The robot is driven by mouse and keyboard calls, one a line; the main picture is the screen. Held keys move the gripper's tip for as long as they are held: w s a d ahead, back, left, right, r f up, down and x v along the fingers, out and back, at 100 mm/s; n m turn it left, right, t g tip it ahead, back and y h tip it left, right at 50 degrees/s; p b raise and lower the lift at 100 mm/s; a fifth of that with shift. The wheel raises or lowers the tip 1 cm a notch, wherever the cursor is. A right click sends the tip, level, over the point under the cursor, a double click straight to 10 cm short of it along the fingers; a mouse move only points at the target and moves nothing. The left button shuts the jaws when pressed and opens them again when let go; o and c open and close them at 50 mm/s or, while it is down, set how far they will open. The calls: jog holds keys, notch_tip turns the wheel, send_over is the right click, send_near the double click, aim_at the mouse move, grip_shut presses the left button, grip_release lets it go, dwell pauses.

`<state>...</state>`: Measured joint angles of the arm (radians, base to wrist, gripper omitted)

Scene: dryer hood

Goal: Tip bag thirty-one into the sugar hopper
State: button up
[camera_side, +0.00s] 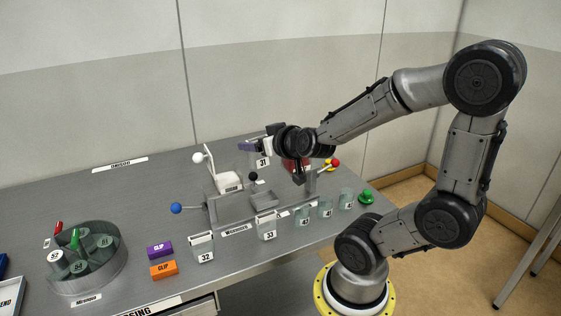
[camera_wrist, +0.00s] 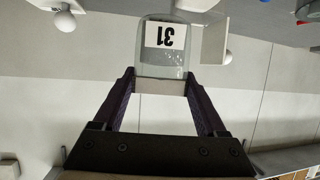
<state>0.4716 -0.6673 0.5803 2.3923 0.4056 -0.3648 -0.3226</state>
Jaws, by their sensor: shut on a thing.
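Bag thirty-one (camera_side: 263,162) is a small clear container with a white label reading 31. It is up in the air above the machine at the back of the table. In the wrist view bag thirty-one (camera_wrist: 160,66) sits between the fingertips, its number upside down in the picture. My gripper (camera_side: 254,147) is shut on it; both fingers also show in the wrist view (camera_wrist: 160,86). Below and left in the side view is a white, open-topped part (camera_side: 228,181) of the machine with a label too small to read. I cannot tell whether this is the sugar hopper.
Containers 32 (camera_side: 202,248) and 33 (camera_side: 267,228) stand along the front, with several smaller clear cups to the right. A purple block (camera_side: 159,250), an orange block (camera_side: 164,270) and a round carousel (camera_side: 122,265) are at left. A blue-knobbed lever (camera_side: 176,208) sticks out left of the machine.

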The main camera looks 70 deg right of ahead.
jog(key=w+d+r+n+t+y, duration=0.1)
jog(key=w+d, duration=0.3)
jog(key=w, duration=0.5)
jog(key=shift+r+n+t+y, duration=0.4)
jog(key=shift+r+n+y, duration=0.35)
jog(key=shift+n+y, duration=0.15)
jog(key=n+h, duration=0.2)
jog(key=n, duration=0.1)
jog(key=n+g+h, duration=0.1)
jog(key=n+h, duration=0.1)
jog(key=n, duration=0.1)
jog(key=shift+a+f, duration=0.15)
jog(key=shift+f, duration=0.05)
dwell(0.4)
jog(key=shift+a+f+n+h, duration=0.2)
jog(key=shift+f+n+h, duration=0.3)
jog(key=shift+n+h, duration=0.5)
dwell(0.4)
jog(key=shift+w+a+f+n+t+h, duration=0.15)
jog(key=shift+f+n+h, duration=0.35)
jog(key=shift+n, duration=0.55)
jog(key=shift+w+a+f+n+t+h, duration=0.1)
jog(key=shift+a+f+n+t+h, duration=0.15)
jog(key=shift+f+n, duration=0.6)
dwell(1.7)
